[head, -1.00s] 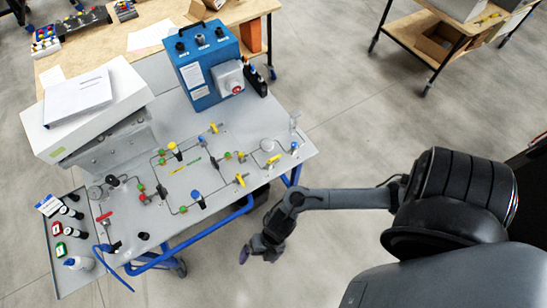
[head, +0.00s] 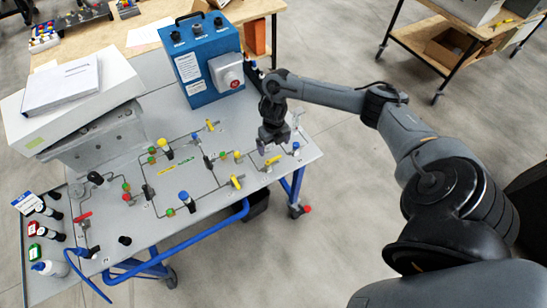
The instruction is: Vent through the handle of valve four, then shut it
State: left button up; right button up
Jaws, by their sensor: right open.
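The grey panel (head: 215,215) carries thin tubing and several valves. Yellow lever handles show at the upper middle (head: 211,125), at the front edge (head: 237,182) and at the right (head: 273,161). A red lever handle (head: 82,216) is at the left. Blue knobs stand at the front (head: 184,197) and the far right (head: 296,147). Valve numbers are too small to read, so I cannot tell which is valve four. My right gripper (head: 274,149) is open and empty, pointing down over the panel's right part, just behind the right yellow handle. It hides the panel under it. My left gripper is out of view.
A blue box (head: 206,70) with a red button stands behind the panel. A white case (head: 70,105) with papers sits at the left. A cart (head: 400,62) is at the back right, with clear floor between.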

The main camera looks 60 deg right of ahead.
aim_at(273, 159)
notch_tip(273, 159, down, 9)
jog(key=shift+r, duration=0.2)
jog(key=shift+c, duration=0.3)
jog(key=c, duration=0.9)
